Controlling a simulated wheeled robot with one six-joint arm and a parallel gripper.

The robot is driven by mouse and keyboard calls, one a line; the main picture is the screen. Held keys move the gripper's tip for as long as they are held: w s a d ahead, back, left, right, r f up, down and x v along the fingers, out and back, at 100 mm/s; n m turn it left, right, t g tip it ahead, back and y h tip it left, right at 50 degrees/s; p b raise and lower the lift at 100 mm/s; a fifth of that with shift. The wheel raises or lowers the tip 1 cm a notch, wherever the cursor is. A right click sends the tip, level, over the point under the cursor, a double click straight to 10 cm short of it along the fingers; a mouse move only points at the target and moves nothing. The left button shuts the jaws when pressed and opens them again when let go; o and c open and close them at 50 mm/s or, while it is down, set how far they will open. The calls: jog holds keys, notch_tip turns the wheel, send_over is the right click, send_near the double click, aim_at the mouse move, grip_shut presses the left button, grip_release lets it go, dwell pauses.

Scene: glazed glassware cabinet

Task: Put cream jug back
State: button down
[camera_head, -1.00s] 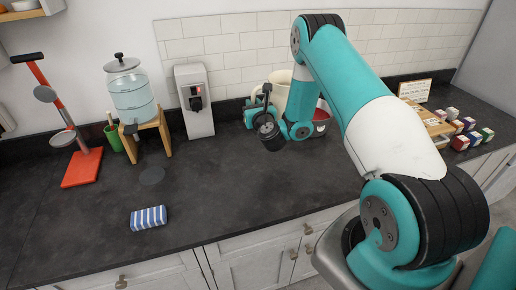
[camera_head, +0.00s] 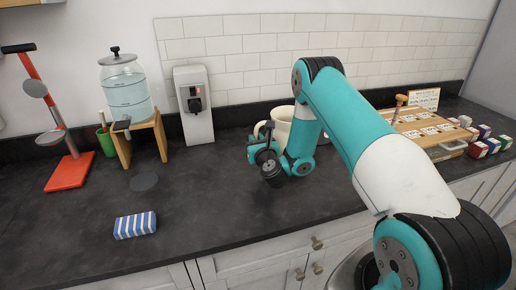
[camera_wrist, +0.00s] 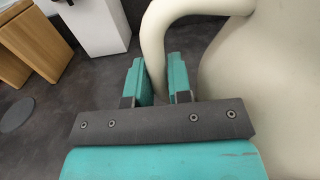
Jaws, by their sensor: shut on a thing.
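The cream jug (camera_head: 282,114) is a large, pale cream vessel over the back middle of the counter, partly hidden behind my arm. In the wrist view its rounded body (camera_wrist: 265,75) fills the right side and its curved handle (camera_wrist: 156,38) runs down between my fingers. My gripper (camera_wrist: 164,68) is shut on the handle. In the head view my gripper (camera_head: 257,137) is at the jug's left side. The jug's base is hidden, so I cannot tell whether it touches the counter.
A white dispenser box (camera_head: 194,105) and a glass water jar (camera_head: 125,92) on a wooden stand are to the left. A blue-striped block (camera_head: 135,225) lies in front. A wooden case (camera_head: 425,128) and small coloured boxes (camera_head: 485,140) are right. The counter's front middle (camera_head: 210,200) is clear.

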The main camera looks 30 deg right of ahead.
jog(key=shift+f, duration=0.2)
jog(key=shift+f, duration=0.1)
jog(key=c, duration=1)
grip_release()
jog(key=shift+c, duration=0.2)
